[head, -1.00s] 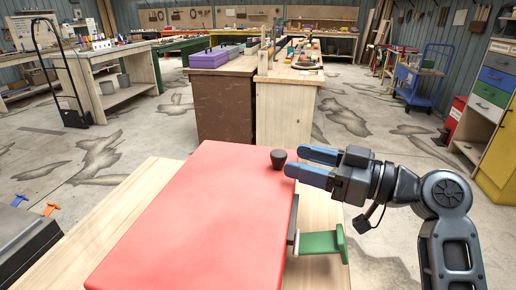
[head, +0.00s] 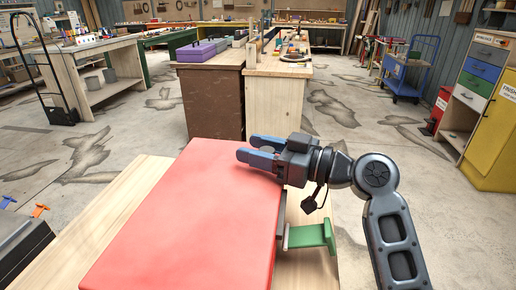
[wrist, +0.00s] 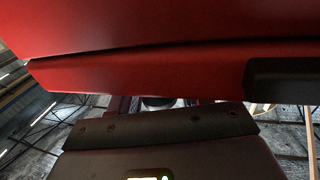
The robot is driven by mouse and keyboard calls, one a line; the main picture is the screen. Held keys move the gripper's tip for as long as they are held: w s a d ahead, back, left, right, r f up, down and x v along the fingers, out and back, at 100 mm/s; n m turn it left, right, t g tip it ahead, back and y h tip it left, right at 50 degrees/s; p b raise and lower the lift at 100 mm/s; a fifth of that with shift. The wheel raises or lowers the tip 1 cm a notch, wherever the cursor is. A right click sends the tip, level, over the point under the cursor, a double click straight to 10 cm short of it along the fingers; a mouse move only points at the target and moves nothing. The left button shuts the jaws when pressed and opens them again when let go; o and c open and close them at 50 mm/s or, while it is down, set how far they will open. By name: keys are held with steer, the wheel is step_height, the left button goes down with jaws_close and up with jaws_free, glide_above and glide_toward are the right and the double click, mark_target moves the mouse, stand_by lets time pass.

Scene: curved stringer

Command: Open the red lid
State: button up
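The red lid (head: 180,215) is a large flat panel that fills the lower middle of the head view and looks closed. A red surface (wrist: 150,60) also crosses the top of the wrist view. My gripper (head: 246,146) has two blue fingers pointing left over the lid's far right corner. The fingers stand apart, with a gap between the tips. The lid's dark knob is hidden in the head view, behind or between the fingers; I cannot tell whether they touch it. A dark rounded shape shows below the red surface in the wrist view.
A green bracket (head: 308,236) sticks out from the right side beneath my arm. A pale wooden bench top (head: 120,200) lies under the red panel. A dark box (head: 22,248) stands at the left. Workbenches stand beyond, with open concrete floor between.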

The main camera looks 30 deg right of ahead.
jaws_close()
stand_by(0.4)
